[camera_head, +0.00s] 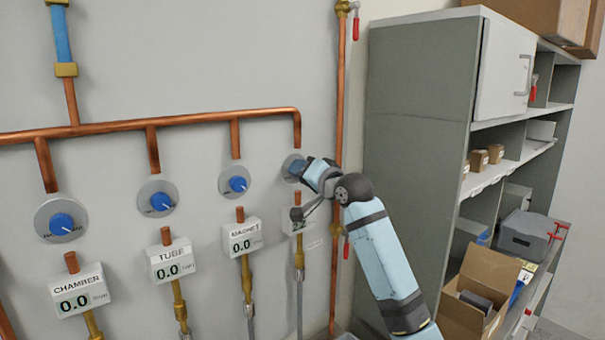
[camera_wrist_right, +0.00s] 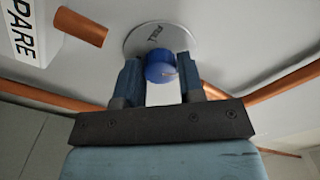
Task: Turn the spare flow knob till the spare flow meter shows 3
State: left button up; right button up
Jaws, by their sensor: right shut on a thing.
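The spare flow knob (camera_wrist_right: 160,68) is a blue round knob on a grey disc (camera_head: 288,168), the rightmost of the row on the wall. My right gripper (camera_head: 297,169) is shut on it, with one finger on each side of the knob in the right wrist view (camera_wrist_right: 161,78). In the head view the fingers hide most of the knob. The spare flow meter (camera_head: 296,228) is a white box just below. My gripper and wrist partly cover it; its reading seems to start with 2, the rest is unclear. Its SPARE label (camera_wrist_right: 25,35) shows in the wrist view. My left gripper is not in view.
To the left are the magnet knob (camera_head: 238,184), tube knob (camera_head: 160,201) and chamber knob (camera_head: 62,223), their meters each reading 0.0. A vertical copper pipe (camera_head: 340,90) runs close beside my right wrist. A grey shelf unit (camera_head: 415,130) with boxes stands at the right.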

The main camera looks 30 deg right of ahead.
jog(key=n, duration=0.4)
jog(key=shift+n, duration=0.4)
jog(key=n, duration=0.5)
jog(key=shift+d, duration=0.1)
jog(key=n, duration=0.5)
jog(key=shift+n, duration=2)
jog(key=o, duration=0.9)
